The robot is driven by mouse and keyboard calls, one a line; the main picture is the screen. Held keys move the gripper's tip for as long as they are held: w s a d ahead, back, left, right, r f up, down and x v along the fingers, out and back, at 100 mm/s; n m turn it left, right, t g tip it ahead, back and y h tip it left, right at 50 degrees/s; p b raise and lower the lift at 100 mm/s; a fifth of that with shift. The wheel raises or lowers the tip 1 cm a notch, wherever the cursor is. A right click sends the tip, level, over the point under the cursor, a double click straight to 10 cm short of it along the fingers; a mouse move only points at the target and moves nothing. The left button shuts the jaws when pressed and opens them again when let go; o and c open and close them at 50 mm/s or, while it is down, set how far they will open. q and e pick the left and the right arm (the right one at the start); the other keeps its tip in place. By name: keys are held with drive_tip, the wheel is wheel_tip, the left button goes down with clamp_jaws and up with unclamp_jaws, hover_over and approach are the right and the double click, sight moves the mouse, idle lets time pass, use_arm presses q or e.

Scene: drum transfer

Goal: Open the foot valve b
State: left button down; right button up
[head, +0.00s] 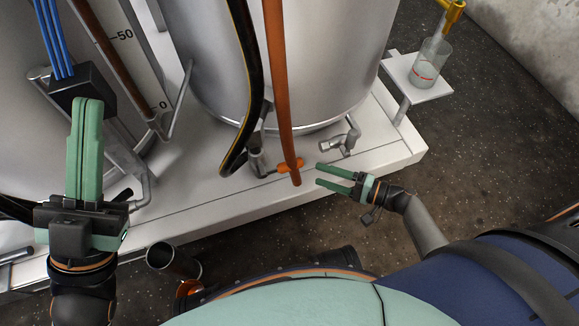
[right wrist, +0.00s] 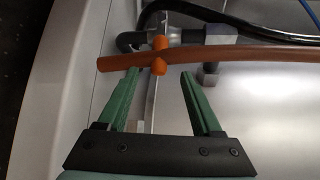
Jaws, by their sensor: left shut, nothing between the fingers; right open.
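The orange valve handle (head: 290,165) sits at the foot of the large steel drum, on a grey pipe fitting (head: 258,160). A rust-orange hose (head: 283,100) hangs down across it and hides its middle. In the right wrist view the handle (right wrist: 159,68) shows above and below the hose (right wrist: 230,54). My right gripper (head: 318,174) is open and empty, just right of the handle and pointing at it. Its fingers (right wrist: 160,76) lie either side of the handle's line; contact cannot be told. My left gripper (head: 88,101) is shut and empty at the left, pointing up.
A black hose (head: 253,80) runs down to the fitting. A second metal tap (head: 340,142) stands right of the handle. The white platform (head: 405,150) has its front edge close to my right gripper. A beaker (head: 430,65) stands on a side shelf (head: 400,68).

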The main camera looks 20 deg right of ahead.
sight(290, 165)
drive_tip(key=b+x, duration=0.2)
drive_tip(key=x, duration=0.8)
drive_tip(key=shift+w+a+f, duration=0.1)
drive_tip(key=shift+w+a, duration=0.05)
drive_tip(key=shift+a, duration=0.2)
clamp_jaws()
idle(0.8)
